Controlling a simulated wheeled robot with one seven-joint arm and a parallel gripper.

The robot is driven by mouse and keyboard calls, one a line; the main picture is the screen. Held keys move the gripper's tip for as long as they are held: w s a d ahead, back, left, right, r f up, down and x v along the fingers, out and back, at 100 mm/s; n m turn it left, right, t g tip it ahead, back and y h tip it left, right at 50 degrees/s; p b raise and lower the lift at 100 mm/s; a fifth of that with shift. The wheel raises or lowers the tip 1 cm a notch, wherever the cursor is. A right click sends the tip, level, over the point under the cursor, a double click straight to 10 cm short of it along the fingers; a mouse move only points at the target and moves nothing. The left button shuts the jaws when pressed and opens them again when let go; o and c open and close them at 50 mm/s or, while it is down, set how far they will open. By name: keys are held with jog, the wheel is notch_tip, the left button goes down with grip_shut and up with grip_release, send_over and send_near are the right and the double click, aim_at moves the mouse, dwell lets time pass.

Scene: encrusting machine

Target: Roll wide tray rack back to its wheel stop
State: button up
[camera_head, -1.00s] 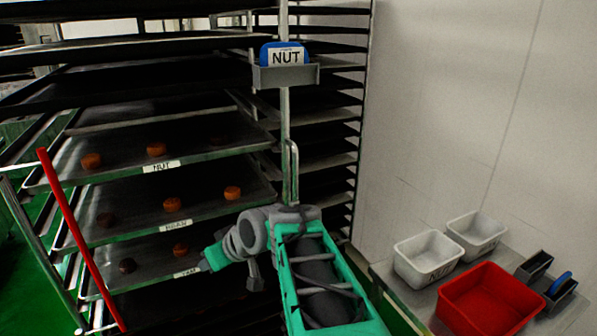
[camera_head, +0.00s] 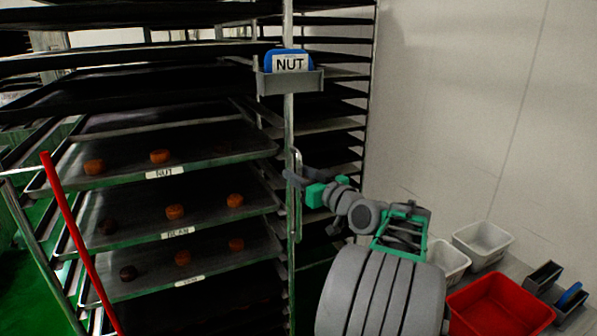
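The wide tray rack (camera_head: 289,128) stands at the left and centre in the head view, with dark trays (camera_head: 140,205) on several levels. Lower trays hold round brown cakes and carry labels, one reading NUT. A grey holder with a blue NUT card (camera_head: 290,62) is on its front post. A vertical metal handle (camera_head: 296,195) is on that post. My gripper (camera_head: 292,180) is at the handle, with dark fingers reaching to it from the right. Whether the fingers are closed around the handle is too small to tell. The wheel stop and rack wheels are not visible.
A red bar (camera_head: 78,240) slants at the rack's left side. At the lower right, a side table holds a red bin (camera_head: 500,305), white bins (camera_head: 482,243) and a grey holder (camera_head: 545,278). A pale wall closes the right side. Green floor shows at lower left.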

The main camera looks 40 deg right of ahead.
jog(key=shift+w, duration=0.1)
grip_shut()
dwell(0.3)
dwell(1.1)
